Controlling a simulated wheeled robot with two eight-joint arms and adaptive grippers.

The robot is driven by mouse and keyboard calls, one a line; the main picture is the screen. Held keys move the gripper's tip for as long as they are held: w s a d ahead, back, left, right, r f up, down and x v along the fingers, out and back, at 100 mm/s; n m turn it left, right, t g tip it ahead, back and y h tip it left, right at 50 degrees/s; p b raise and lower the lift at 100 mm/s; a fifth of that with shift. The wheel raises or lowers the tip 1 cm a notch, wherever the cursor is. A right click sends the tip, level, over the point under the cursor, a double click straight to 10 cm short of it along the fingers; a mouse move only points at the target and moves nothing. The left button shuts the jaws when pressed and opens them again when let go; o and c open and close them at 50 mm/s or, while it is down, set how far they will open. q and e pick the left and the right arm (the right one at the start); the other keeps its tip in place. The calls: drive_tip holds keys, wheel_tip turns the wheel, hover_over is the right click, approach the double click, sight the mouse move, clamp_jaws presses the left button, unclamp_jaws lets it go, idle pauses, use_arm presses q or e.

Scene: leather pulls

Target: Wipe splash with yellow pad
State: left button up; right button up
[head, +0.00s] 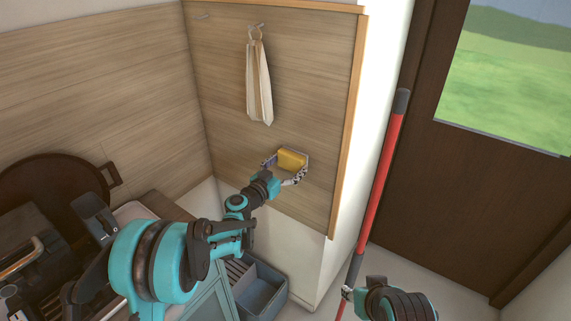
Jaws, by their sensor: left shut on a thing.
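The yellow pad (291,159) is in the head view, against or just in front of the wood-grain panel (215,100), low on its right part. My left gripper (287,166) is shut on the pad, with a finger on either side of it. I see no splash clearly; any mark behind the pad and fingers is hidden. My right gripper (347,293) is at the bottom edge, overlapping the lower part of a red pole (378,185). Its fingers are too small to tell whether they are open or shut.
A striped towel (259,85) hangs from a hook above the pad. A grey bin (262,293) stands below, and a dark round pan (50,190) is at left. A brown door (450,170) with a window is at right.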

use_arm(q)
drive_tip(key=shift+s+d, duration=0.75)
drive_tip(key=shift+d, duration=0.3)
drive_tip(key=shift+w, duration=0.1)
drive_tip(key=shift+w+a+r+b, duration=0.1)
drive_tip(key=shift+w+a+b, duration=0.1)
drive_tip(key=shift+w+a, duration=0.55)
drive_tip(key=shift+w+a+b, duration=0.15)
drive_tip(key=shift+w+a, duration=0.35)
drive_tip(key=shift+a, duration=0.35)
drive_tip(key=shift+s, duration=0.1)
drive_tip(key=shift+s+a, duration=0.15)
drive_tip(key=shift+a, duration=0.05)
drive_tip(key=shift+b+v, duration=0.35)
drive_tip(key=shift+v, duration=2.25)
drive_tip(key=shift+s, duration=0.1)
